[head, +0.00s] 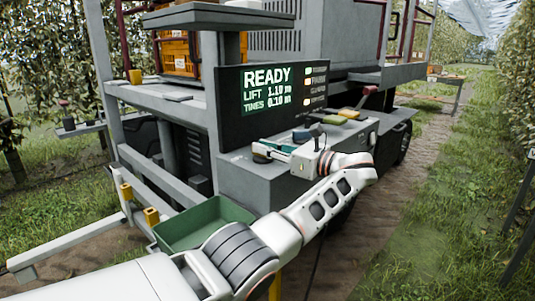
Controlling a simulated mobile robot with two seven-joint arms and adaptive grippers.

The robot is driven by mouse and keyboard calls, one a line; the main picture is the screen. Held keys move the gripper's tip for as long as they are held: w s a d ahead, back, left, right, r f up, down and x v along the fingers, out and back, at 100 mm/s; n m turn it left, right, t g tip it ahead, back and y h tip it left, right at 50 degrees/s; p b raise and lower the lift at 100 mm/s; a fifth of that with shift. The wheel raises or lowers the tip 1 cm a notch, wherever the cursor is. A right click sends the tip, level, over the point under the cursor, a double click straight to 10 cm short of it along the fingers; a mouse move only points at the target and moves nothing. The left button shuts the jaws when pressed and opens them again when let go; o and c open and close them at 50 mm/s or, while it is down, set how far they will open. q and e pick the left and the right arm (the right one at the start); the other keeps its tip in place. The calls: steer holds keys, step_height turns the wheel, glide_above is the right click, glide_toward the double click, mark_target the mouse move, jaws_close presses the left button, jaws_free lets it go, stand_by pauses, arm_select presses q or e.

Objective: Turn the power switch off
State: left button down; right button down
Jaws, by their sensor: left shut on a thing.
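The grey control console (262,178) stands below a dark display (271,90) that reads READY, with lift and tines figures and lit labels beside them. My left gripper (265,150) reaches leftward over the console's left end. Its jaws are shut on a small control there, which seems to be the power switch; the fingers hide most of it, so its position cannot be read. My right gripper is not in view.
An empty green tray (205,222) sits low in front of the console, close to my left arm. Yellow posts (151,216) and grey beams are at the left. An orange crate (174,52) stands on the machine's upper deck. Grass and a dirt track lie open at the right.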

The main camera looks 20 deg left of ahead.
arm_select(q)
steer(key=shift+f, duration=0.25)
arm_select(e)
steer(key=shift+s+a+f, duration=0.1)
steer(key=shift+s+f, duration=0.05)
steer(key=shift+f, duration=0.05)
arm_select(q)
steer(key=shift+r, duration=0.15)
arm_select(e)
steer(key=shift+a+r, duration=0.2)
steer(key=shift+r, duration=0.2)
arm_select(q)
steer(key=c, duration=2)
jaws_free()
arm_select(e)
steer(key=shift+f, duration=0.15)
arm_select(q)
steer(key=shift+r, duration=0.15)
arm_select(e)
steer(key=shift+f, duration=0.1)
arm_select(q)
step_height(320, 180, up, 10)
steer(key=shift+f, duration=0.1)
